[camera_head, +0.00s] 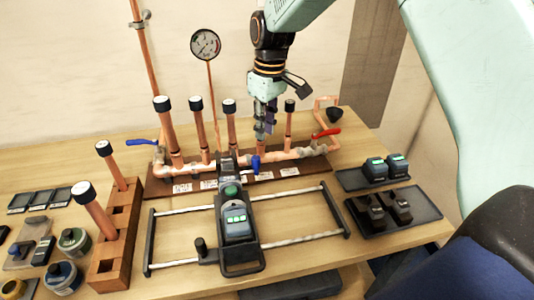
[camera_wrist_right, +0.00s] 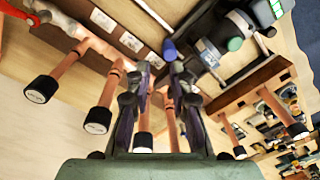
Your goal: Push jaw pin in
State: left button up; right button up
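The press tool (camera_head: 236,218) lies on a black-and-steel sliding frame at the front centre, with a green button on its body; it also shows at the upper right of the right wrist view (camera_wrist_right: 230,38). A small blue peg-like part (camera_head: 255,163) stands beside its head; I cannot tell whether it is the jaw pin. In the right wrist view the blue part (camera_wrist_right: 168,48) lies just beyond the fingertips, apart from them. My right gripper (camera_head: 261,134) points down above the manifold, behind the tool. Its fingers (camera_wrist_right: 161,70) have a narrow empty gap. My left gripper is out of view.
The copper manifold (camera_head: 283,157) with several capped upright pipes stands behind the tool, close to my right gripper. A gauge (camera_head: 205,44) rises at the back. A wooden block (camera_head: 120,225) holds capped pipes at left. Batteries (camera_head: 375,169) and black jaws (camera_head: 398,207) lie in right-hand trays.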

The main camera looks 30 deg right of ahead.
jog(key=s+d+f+m+y+b, duration=0.1)
jog(key=d+f, duration=0.1)
jog(key=d+f+m+y+b, duration=0.2)
jog(key=d+f, duration=0.1)
jog(key=s+d+f+m+y+b, duration=0.1)
jog(key=d+f+b, duration=0.1)
jog(key=d+f, duration=0.1)
jog(key=shift+s+m+t, duration=0.3)
jog(key=shift+m+t, duration=0.1)
grip_shut()
jog(key=s+d+f+m+t+y+b, duration=0.55)
jog(key=m+y+b, duration=0.3)
jog(key=m, duration=0.75)
jog(key=w+a+r+m+t+y+b, duration=0.1)
jog(key=w+a+m, duration=0.2)
jog(key=a, duration=0.3)
jog(key=w+a+r+m+t+y+b, duration=0.1)
jog(key=w+a+r+m+b, duration=0.1)
jog(key=a+m, duration=0.3)
jog(key=shift+w+a, duration=0.65)
jog(key=shift+w, duration=0.05)
